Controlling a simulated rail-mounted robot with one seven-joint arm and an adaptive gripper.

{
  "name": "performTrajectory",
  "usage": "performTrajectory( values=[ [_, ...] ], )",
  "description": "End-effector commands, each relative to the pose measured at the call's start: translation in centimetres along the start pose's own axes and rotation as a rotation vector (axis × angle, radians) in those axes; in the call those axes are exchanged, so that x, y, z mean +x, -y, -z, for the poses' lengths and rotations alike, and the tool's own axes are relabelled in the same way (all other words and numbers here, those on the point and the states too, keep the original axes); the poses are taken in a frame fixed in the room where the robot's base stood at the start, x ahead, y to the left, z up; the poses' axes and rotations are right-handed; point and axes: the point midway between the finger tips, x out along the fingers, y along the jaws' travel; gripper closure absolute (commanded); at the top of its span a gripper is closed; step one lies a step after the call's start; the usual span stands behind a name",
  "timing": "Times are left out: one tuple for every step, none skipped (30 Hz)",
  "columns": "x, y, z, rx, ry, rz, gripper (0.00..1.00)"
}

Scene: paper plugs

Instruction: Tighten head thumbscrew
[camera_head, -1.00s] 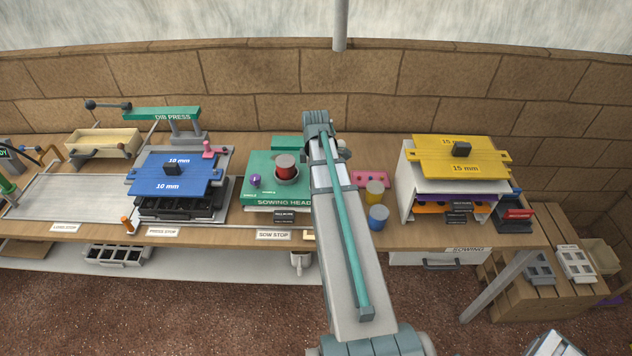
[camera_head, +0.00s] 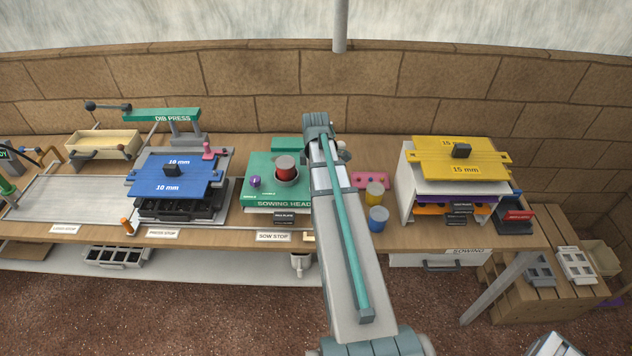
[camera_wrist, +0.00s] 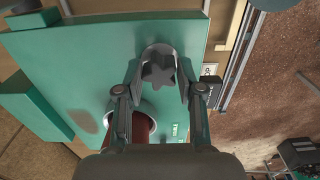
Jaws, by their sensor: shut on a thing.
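The head thumbscrew (camera_wrist: 158,68) is a dark grey star-shaped knob on the green sowing head (camera_wrist: 85,60) in the wrist view. My gripper (camera_wrist: 161,78) has a finger on either side of the knob and is shut on it. There my arm hides the thumbscrew and the gripper's fingers.
A blue 10 mm plate (camera_head: 160,186) lies left of the sowing head.

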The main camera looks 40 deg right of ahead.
Motion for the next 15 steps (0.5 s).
performTrajectory(
  values=[
    [-0.01, -0.01, 0.0, 0.0, 0.0, 0.0, 0.99],
    [-0.01, -0.01, 0.0, 0.0, 0.0, 0.0, 0.99],
    [-0.01, -0.01, 0.0, 0.0, 0.0, 0.0, 0.64],
    [-0.01, -0.01, 0.0, 0.0, 0.0, 0.0, 0.69],
    [-0.01, -0.01, 0.0, 0.0, 0.0, 0.0, 0.74],
    [-0.01, -0.01, 0.0, 0.0, 0.0, 0.0, 0.81],
    [-0.01, -0.01, 0.0, 0.0, 0.0, 0.0, 0.86],
    [-0.01, -0.01, 0.0, 0.0, 0.0, 0.0, 0.91],
    [-0.02, -0.01, 0.0, 0.0, 0.0, 0.0, 0.98],
    [-0.02, -0.01, 0.0, 0.0, 0.0, 0.0, 1.0],
    [-0.02, -0.01, 0.0, 0.0, 0.0, 0.0, 1.0],
    [-0.02, -0.01, 0.0, 0.0, 0.0, 0.0, 1.0],
    [-0.02, -0.01, 0.0, 0.0, 0.0, 0.0, 1.0],
    [-0.02, -0.01, 0.0, 0.003, 0.0, 0.0, 1.0],
    [-0.04, -0.01, 0.0, 0.013, 0.0, 0.0, 1.0]
  ],
)
